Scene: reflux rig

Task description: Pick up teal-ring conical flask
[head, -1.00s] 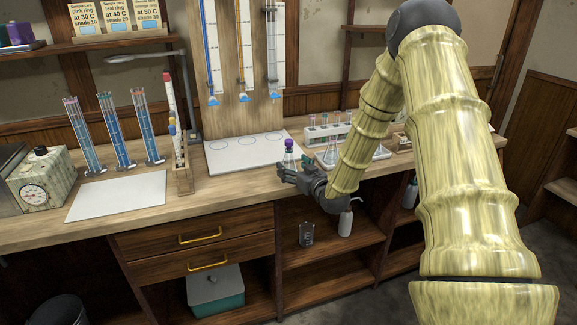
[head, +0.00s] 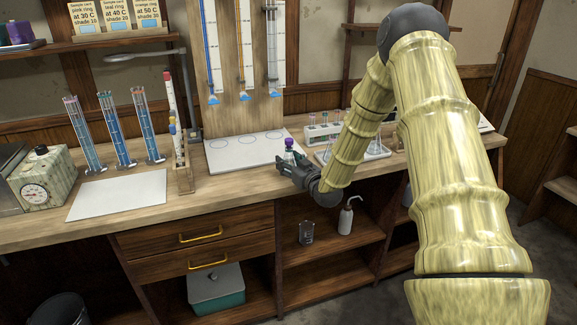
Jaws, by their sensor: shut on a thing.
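A small flask with a purple stopper (head: 289,143) stands at the bench's front edge, beside the white board. Its neck shows just above my gripper (head: 286,166). My gripper reaches in from the right and is shut on this flask, with the fingers hiding most of its body. The flask looks upright. I cannot make out its ring colour, or whether its base touches the bench. More clear glassware (head: 374,149) stands on a white tray to the right, partly behind my arm.
A white board (head: 235,160) with ring outlines lies behind the gripper, below hanging graduated tubes. A tube rack (head: 322,133) stands behind the tray. Tall cylinders (head: 118,130) and a tube holder (head: 184,178) stand left. Below are a beaker (head: 306,232) and a wash bottle (head: 346,218).

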